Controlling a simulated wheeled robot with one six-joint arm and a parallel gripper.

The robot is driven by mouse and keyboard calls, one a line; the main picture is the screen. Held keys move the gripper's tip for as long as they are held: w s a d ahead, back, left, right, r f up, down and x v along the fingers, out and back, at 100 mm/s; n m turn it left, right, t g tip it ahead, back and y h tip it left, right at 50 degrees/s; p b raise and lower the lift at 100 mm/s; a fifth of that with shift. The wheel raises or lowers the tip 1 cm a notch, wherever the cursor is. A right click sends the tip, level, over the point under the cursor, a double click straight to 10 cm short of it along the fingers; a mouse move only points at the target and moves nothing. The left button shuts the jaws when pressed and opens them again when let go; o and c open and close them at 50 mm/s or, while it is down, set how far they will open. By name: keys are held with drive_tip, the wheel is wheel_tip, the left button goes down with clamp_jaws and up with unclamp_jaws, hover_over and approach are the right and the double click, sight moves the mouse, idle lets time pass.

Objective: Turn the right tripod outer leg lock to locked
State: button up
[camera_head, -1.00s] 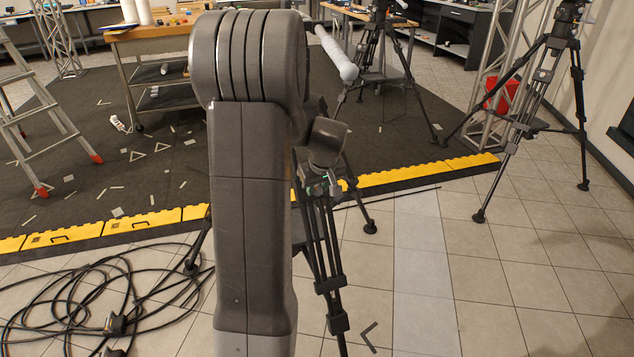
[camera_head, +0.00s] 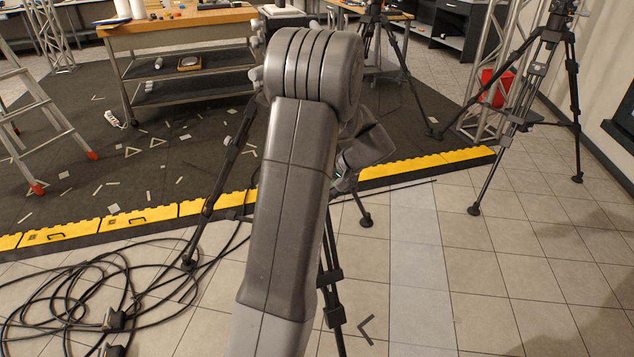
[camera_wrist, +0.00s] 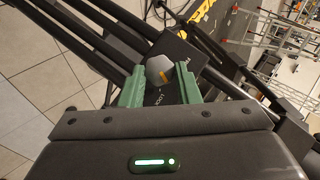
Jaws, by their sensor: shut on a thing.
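In the wrist view my gripper (camera_wrist: 160,79) has its two green fingers on either side of a grey lock knob (camera_wrist: 156,70) with an orange mark. They are closed on it. The knob sits on a black leg bracket (camera_wrist: 182,52) with partly hidden lettering beside it. Black leg tubes run diagonally past it. In the head view my arm covers most of the near tripod (camera_head: 332,290), whose legs show on both sides. My gripper is mostly hidden there, with a bit of green visible. The knob is hidden in that view.
Another tripod (camera_head: 540,68) stands at the right beside a truss, and a third (camera_head: 372,25) stands at the back. Coiled black cables (camera_head: 100,290) lie on the tiles at lower left. A yellow-edged ramp (camera_head: 150,218) borders the dark carpet. Tiled floor at right is open.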

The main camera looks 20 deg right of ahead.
drive_tip(key=shift+s+d+f+m+t+y, duration=0.15)
drive_tip(key=shift+m+t+y, duration=0.3)
drive_tip(key=shift+m, duration=0.4)
drive_tip(key=shift+w+f+m+t+y, duration=0.1)
drive_tip(key=shift+m+t+y, duration=0.3)
drive_tip(key=shift+m, duration=0.45)
drive_tip(key=shift+s, duration=0.1)
drive_tip(key=o, duration=1)
drive_tip(key=shift+c, duration=0.2)
drive_tip(key=v, duration=1.3)
drive_tip(key=shift+s+d+r, duration=0.15)
drive_tip(key=shift+d, duration=0.2)
